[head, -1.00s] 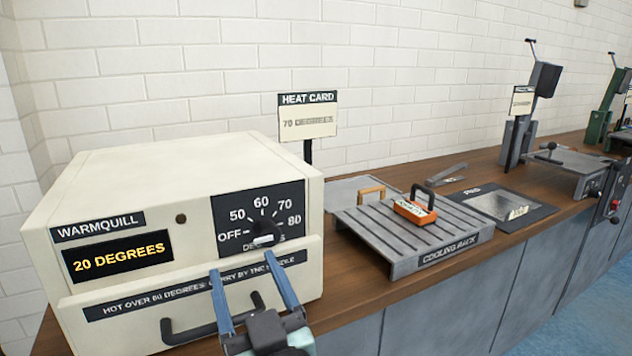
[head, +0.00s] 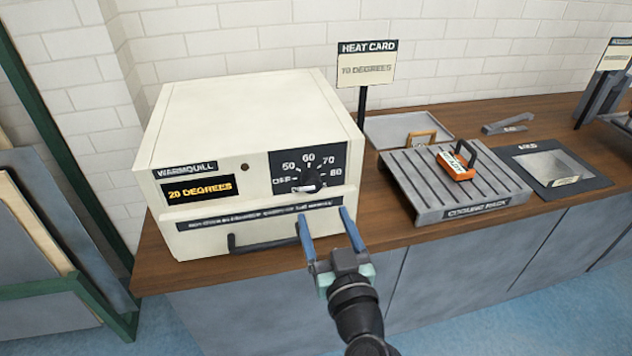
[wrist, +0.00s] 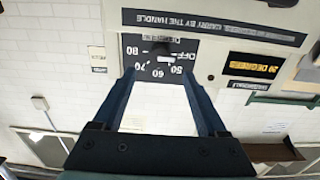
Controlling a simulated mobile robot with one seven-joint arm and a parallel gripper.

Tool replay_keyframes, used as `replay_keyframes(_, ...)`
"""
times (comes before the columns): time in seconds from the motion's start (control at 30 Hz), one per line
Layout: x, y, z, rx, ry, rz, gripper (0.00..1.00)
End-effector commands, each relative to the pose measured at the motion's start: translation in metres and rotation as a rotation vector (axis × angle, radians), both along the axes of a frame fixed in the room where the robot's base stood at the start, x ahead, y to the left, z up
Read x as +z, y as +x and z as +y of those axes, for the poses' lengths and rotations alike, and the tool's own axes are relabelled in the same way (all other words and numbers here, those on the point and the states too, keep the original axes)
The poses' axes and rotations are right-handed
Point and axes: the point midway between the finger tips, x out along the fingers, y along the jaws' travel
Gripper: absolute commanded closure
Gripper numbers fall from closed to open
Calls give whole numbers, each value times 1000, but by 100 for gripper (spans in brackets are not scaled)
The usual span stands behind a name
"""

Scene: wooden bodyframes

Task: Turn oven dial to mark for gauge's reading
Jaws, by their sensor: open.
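The cream oven (head: 240,120) labelled Warmquill stands on the wooden counter; its display (head: 198,189) reads 20 degrees. The small dial (head: 308,182) sits on a black panel marked OFF, 50, 60, 70 and 80. It also shows upside down in the wrist view (wrist: 162,50); its pointer's exact setting is too small to tell. The heat card (head: 367,67) on a post behind the oven reads 70 degrees. My gripper (head: 325,216) is open and empty, its blue fingers in front of the oven, below the dial and apart from it; they also show in the wrist view (wrist: 160,78).
A dark handle (head: 262,242) juts from the oven front, left of my gripper. A slatted cooling rack (head: 440,207) holding an orange block (head: 456,166) with a handle stands to the right. A grey tray (head: 385,128) lies behind it. A green frame (head: 45,285) stands at left.

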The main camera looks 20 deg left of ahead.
Motion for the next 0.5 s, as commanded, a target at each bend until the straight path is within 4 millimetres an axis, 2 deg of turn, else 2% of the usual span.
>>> replay_keyframes(0.2,3,36,26,3,-2,-2,25)
replay_keyframes(0.5,1,69,47,1,0,-1,25)
